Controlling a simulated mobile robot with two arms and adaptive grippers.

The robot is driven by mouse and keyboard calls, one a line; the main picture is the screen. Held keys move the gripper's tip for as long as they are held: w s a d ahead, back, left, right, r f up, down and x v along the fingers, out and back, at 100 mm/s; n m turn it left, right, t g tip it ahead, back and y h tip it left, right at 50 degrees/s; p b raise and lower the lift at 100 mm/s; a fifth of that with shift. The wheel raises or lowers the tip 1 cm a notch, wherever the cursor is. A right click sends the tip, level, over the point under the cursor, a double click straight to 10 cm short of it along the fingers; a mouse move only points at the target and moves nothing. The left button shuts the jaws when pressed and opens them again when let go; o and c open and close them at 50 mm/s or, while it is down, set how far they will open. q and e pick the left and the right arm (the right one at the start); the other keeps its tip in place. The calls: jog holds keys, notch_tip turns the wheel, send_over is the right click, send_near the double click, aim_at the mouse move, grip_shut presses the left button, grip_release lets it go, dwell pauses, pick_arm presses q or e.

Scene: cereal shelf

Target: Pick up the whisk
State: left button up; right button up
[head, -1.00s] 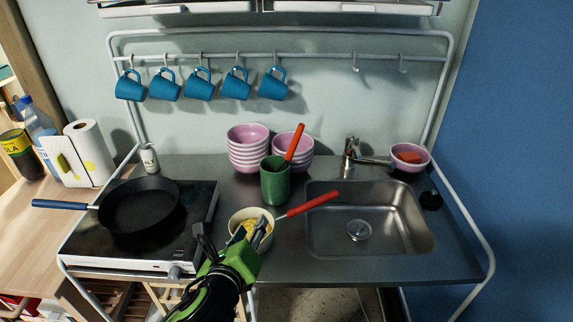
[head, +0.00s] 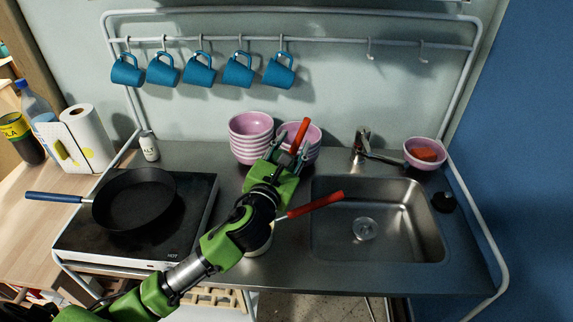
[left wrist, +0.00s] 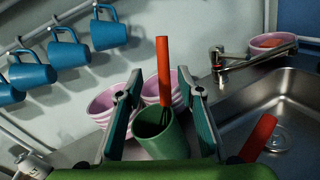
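The whisk (left wrist: 163,75) stands handle-up in a green cup (left wrist: 155,138), its red handle upright and thin wires showing at the rim in the left wrist view. In the head view its red handle (head: 300,136) rises by the fingertips, and the cup is hidden behind my gripper. My left gripper (head: 285,145) is open. In the left wrist view its two fingers (left wrist: 165,90) stand on either side of the handle, apart from it. My right gripper is not in view.
A second red-handled utensil (head: 317,204) rests in a bowl (head: 262,247) mostly hidden under my left arm. Stacked pink bowls (head: 250,140) stand close behind the cup. The sink (head: 400,255) is right, a pan (head: 135,200) on the stove left. Blue mugs (head: 198,69) hang above.

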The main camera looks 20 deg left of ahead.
aim_at(299, 138)
pick_arm(q)
jog(key=shift+w, duration=0.3)
jog(key=shift+w+d+f+p, duration=0.1)
jog(key=shift+w+p, duration=0.25)
jog(key=shift+w, duration=0.45)
jog(key=w, duration=0.3)
jog(key=shift+f, duration=0.2)
jog(key=shift+w+f, duration=0.1)
jog(key=shift+w, duration=0.05)
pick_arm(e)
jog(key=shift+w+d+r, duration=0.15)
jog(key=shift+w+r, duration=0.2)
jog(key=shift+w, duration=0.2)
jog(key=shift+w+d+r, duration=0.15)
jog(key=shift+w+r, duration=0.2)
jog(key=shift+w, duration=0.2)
pick_arm(q)
grip_shut()
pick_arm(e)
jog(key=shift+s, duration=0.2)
